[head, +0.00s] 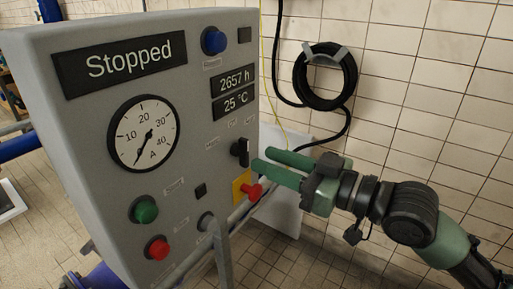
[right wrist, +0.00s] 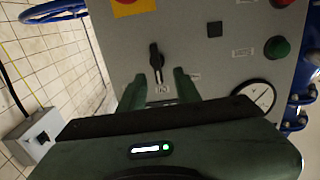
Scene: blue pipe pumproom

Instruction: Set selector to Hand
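The selector (head: 241,152) is a black rotary knob on the right part of the grey panel's face, with small labels around it that I cannot read surely. In the right wrist view the selector (right wrist: 156,62) shows with its bar roughly upright in the picture. My right gripper (head: 262,170) is open, its green fingers reaching to the panel beside the selector. In the right wrist view the gripper's fingertips (right wrist: 158,76) lie on either side of the knob's lower end, with gaps. I cannot tell whether they touch it. My left gripper is not in view.
The grey panel (head: 80,132) has a "Stopped" display (head: 120,64), a gauge (head: 144,134), a green button (head: 144,209), a red button (head: 157,248) and a blue lamp (head: 213,40). A red emergency button (head: 254,192) sits just below the selector. A rail (head: 185,265) runs before the panel.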

